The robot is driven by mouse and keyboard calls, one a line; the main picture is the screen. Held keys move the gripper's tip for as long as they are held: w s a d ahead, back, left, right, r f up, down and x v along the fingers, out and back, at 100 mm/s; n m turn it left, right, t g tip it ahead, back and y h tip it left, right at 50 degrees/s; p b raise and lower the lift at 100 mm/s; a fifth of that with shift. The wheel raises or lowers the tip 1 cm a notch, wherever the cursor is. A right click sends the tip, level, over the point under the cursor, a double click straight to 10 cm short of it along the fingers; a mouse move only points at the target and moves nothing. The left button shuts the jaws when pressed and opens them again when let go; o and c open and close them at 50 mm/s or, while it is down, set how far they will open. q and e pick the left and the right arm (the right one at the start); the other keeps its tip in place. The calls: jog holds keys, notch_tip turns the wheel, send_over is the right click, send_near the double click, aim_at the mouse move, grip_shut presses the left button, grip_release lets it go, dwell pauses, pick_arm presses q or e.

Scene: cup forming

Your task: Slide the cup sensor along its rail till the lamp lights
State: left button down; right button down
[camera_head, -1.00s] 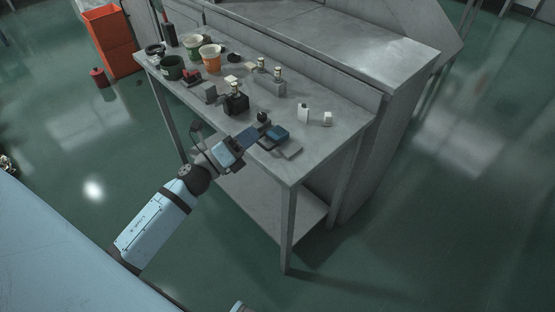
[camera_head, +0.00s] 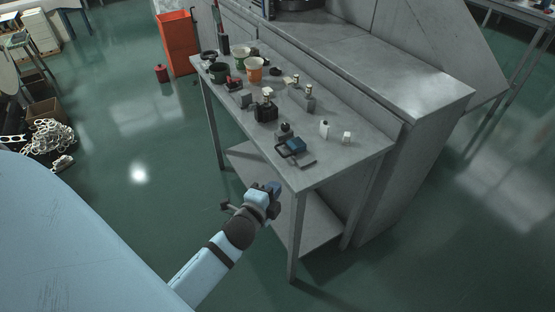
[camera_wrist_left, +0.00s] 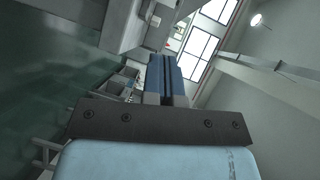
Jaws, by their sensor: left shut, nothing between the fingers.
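My left gripper (camera_head: 274,190) is in front of the table's near edge, below the tabletop and apart from everything on it. Its blue fingers (camera_wrist_left: 165,78) are together and empty in the left wrist view. A small blue-topped device (camera_head: 296,145) sits on a grey plate near the table's front corner, with a dark loop beside it. A black block (camera_head: 265,111) with a pale-topped post stands behind it. I cannot tell for certain which piece is the cup sensor, its rail or the lamp. No lit lamp is discernible. My right gripper is not in view.
A red bin (camera_head: 177,43) stands behind. The floor in front is clear.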

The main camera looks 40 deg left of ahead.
pick_arm(q)
send_near(286, 157)
jog(key=w+d, duration=0.1)
jog(key=w, duration=0.2)
jog(key=w+d, duration=0.1)
jog(key=shift+w+d+f, duration=0.1)
jog(key=shift+w+d, duration=0.25)
jog(key=shift+w, duration=0.05)
jog(key=shift+w+a+f+p, duration=0.2)
jog(key=shift+w+a, duration=0.15)
jog(key=shift+a, duration=0.15)
jog(key=shift+w+a+f+p, duration=0.15)
jog(key=shift+w+a, duration=0.2)
jog(key=shift+a, duration=0.15)
jog(key=shift+w+a+f, duration=0.15)
jog(key=shift+w+a, duration=0.25)
jog(key=shift+a, duration=0.2)
jog(key=shift+a, duration=0.1)
jog(key=shift+w+a+p, duration=0.25)
jog(key=shift+a+p, duration=0.05)
jog(key=shift+p, duration=0.05)
jog(key=shift+a+f, duration=0.1)
